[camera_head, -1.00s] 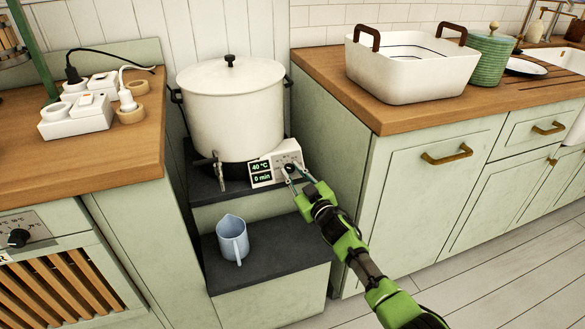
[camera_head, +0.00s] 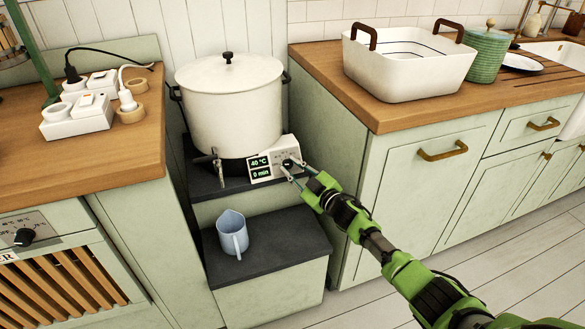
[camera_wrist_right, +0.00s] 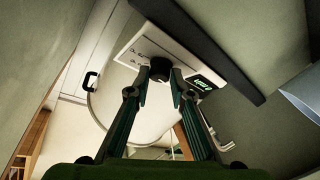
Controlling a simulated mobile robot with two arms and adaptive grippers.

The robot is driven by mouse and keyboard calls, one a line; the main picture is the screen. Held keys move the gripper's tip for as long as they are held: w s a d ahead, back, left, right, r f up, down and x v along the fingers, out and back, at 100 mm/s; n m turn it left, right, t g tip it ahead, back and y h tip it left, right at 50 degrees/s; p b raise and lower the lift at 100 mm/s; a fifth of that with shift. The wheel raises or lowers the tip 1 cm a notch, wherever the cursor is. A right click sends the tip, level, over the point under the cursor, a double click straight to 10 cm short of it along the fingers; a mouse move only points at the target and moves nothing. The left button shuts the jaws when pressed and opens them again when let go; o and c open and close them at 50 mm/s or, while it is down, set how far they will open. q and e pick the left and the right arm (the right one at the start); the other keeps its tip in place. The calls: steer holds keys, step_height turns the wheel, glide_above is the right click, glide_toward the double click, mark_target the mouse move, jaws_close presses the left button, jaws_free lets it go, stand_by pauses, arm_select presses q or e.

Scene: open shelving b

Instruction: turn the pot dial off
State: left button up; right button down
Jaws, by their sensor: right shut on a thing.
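The large white pot (camera_head: 228,112) stands with its lid on, on the dark upper step. A white control box (camera_head: 262,171) beside its base has a green-lit display reading about 40 °C and 0 min. The black dial (camera_head: 287,163) is at the right of this box; the right wrist view shows the dial (camera_wrist_right: 160,68) head-on. My right gripper (camera_head: 294,173) reaches it from the front right. In the wrist view its fingertips (camera_wrist_right: 158,80) are shut on the dial, one on each side. The dial's exact pointing is too small to read. My left gripper is not in view.
A blue jug (camera_head: 233,236) stands on the lower step (camera_head: 282,250). Wooden counters flank the steps, with power sockets (camera_head: 78,122) on the left and a white basin (camera_head: 405,72) on the right. The cabinet side is close to my right arm.

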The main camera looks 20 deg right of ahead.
steer(key=c, duration=1.8)
jaws_free()
steer(key=v, duration=1.2)
